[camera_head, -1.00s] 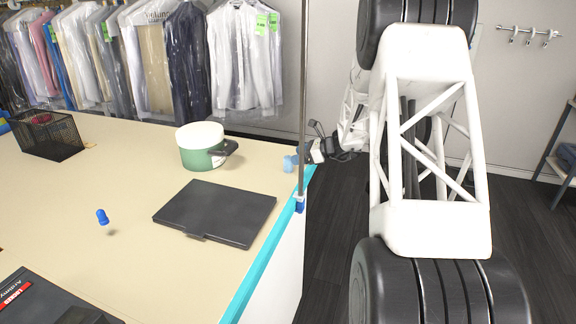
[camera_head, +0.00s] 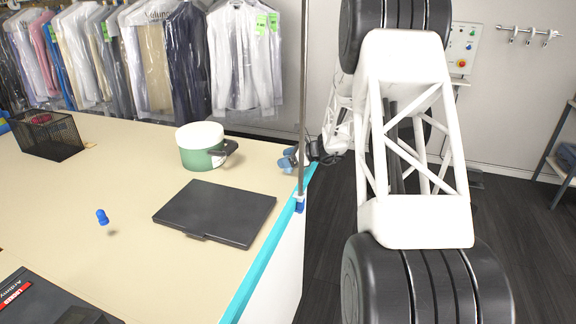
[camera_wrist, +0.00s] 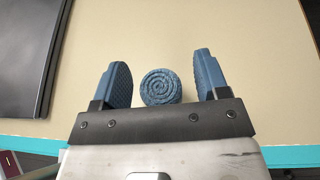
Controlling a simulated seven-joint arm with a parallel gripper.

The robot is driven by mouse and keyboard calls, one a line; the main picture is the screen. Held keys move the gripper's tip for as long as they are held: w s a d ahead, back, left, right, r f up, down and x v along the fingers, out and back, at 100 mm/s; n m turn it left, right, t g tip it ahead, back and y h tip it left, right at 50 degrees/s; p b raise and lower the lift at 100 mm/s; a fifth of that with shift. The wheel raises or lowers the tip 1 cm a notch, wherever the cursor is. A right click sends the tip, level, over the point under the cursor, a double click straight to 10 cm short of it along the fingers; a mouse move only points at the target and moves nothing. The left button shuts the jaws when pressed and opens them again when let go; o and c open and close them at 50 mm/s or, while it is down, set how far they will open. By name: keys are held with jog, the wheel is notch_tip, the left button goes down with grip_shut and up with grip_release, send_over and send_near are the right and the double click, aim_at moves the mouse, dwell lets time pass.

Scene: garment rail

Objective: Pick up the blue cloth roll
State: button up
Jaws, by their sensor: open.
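The blue cloth roll (camera_wrist: 161,87) shows its spiral end in the wrist view, on the beige table near its turquoise edge. My gripper (camera_wrist: 160,80) is open, with one blue finger on each side of the roll and a visible gap on both sides. In the head view my gripper (camera_head: 297,158) is small, at the table's right edge behind a thin metal pole. The roll cannot be told apart from the fingers there.
A black flat case (camera_head: 217,213) lies nearby on the table (camera_head: 130,165). A green and white pot (camera_head: 200,148) stands left of my gripper. A metal pole (camera_head: 303,90) rises at the table edge. A wire basket (camera_head: 48,137) and small blue object (camera_head: 102,217) are farther left.

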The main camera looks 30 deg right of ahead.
jog(key=shift+w+a+f, duration=0.15)
jog(key=shift+w+a, duration=0.2)
jog(key=shift+a, duration=0.1)
jog(key=c, duration=1)
notch_tip(320, 180, up, 18)
dwell(0.6)
dwell(1.1)
